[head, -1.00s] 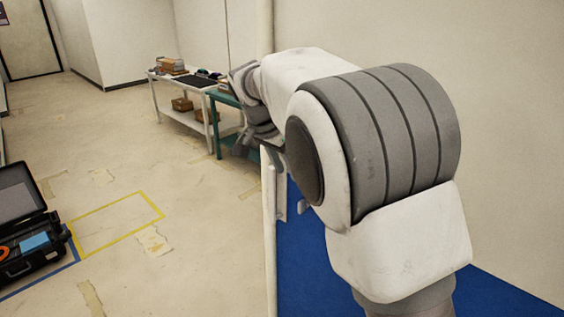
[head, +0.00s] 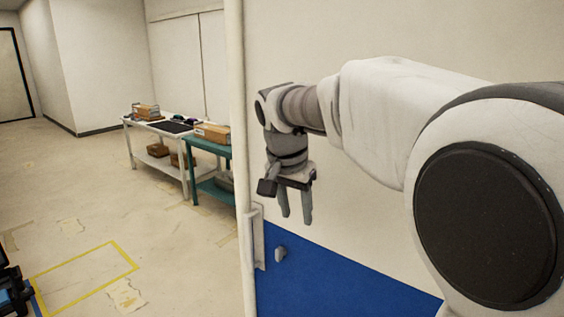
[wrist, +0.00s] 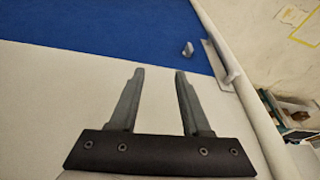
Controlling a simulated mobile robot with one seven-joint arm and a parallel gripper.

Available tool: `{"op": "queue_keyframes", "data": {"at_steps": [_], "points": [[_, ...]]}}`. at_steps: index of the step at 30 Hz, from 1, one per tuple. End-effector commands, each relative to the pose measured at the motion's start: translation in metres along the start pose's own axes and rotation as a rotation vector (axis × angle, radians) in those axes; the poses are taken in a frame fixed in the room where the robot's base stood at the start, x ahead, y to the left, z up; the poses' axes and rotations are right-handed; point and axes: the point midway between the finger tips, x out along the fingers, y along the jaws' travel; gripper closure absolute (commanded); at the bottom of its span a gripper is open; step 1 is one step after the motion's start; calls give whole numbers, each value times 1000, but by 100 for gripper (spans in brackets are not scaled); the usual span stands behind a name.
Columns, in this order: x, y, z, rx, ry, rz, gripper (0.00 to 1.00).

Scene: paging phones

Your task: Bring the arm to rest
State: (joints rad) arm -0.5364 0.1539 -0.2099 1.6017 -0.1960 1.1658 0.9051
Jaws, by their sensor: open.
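My gripper (head: 295,205) hangs fingers down at the end of my raised arm, in front of a white and blue door panel (head: 340,275) in the head view. Its two grey fingers are apart with nothing between them. In the wrist view, my gripper (wrist: 155,75) shows both fingers spread, with the panel's white and blue surface (wrist: 100,35) behind them. I cannot tell how far the fingertips are from the panel.
A handle plate (head: 258,240) and a small knob (head: 280,254) sit on the panel near its left edge. A white table (head: 160,128) and a teal table (head: 210,146) with boxes stand farther back. Open floor with a yellow taped outline (head: 85,280) lies left.

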Motion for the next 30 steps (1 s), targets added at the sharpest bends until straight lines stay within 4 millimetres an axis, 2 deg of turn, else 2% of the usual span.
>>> {"op": "queue_keyframes", "data": {"at_steps": [1,6,12,18,24,30], "points": [[-7,20,2,-17,-5,-21,52],[-21,75,22,-109,-9,-85,52],[-30,132,56,-221,21,-146,52],[-28,179,99,-336,79,-179,52],[-16,210,137,-430,139,-182,52],[-8,222,154,-477,169,-174,52]]}}
